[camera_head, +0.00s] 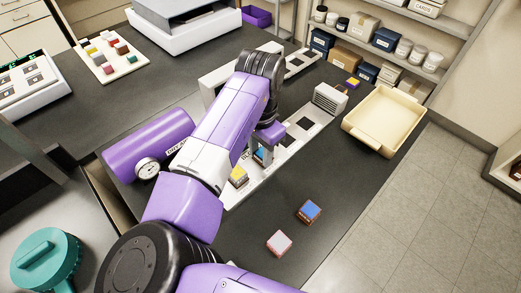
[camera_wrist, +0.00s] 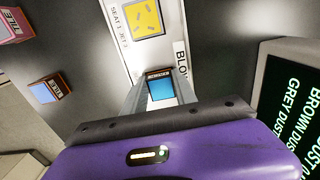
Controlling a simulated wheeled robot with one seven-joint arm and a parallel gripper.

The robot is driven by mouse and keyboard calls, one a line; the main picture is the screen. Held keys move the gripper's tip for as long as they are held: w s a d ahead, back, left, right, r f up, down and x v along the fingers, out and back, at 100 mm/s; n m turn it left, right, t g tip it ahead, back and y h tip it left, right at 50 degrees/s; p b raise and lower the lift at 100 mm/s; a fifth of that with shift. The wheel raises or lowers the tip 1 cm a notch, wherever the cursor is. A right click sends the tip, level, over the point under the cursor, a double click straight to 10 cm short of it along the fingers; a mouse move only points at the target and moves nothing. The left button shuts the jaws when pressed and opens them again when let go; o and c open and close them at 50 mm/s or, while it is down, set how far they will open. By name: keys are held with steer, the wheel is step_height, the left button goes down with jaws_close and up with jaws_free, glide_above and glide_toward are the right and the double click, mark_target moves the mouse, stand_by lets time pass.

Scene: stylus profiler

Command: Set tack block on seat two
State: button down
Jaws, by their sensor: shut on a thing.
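My gripper (camera_head: 262,153) is shut on a block with a light-blue top (camera_wrist: 161,89). The block has a dark label on one side, too small to read, so I cannot tell for sure that it is the tack block. It is over or on the long white seat strip (camera_head: 226,199); I cannot tell whether it touches. A yellow block (camera_head: 238,176) sits on the strip near a label starting "SEAT 1", also seen in the wrist view (camera_wrist: 146,17). Several dark square seats (camera_head: 306,123) lie farther along the strip. The seat under my gripper is hidden.
A blue-topped block (camera_head: 309,210) and a pink block (camera_head: 279,242) lie on the dark bench in front. A vented box (camera_head: 330,98) stands on the strip's far part. A cream tray (camera_head: 351,129) is at right. A purple cylinder with a gauge (camera_head: 148,168) is at left.

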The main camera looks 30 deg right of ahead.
mark_target(261, 155)
steer(key=c, duration=0.9)
jaws_free()
steer(key=shift+r, duration=0.1)
steer(key=shift+c, duration=0.5)
step_height(261, 155, up, 7)
steer(key=p, duration=0.6)
step_height(261, 155, up, 8)
steer(key=shift+b, duration=0.45)
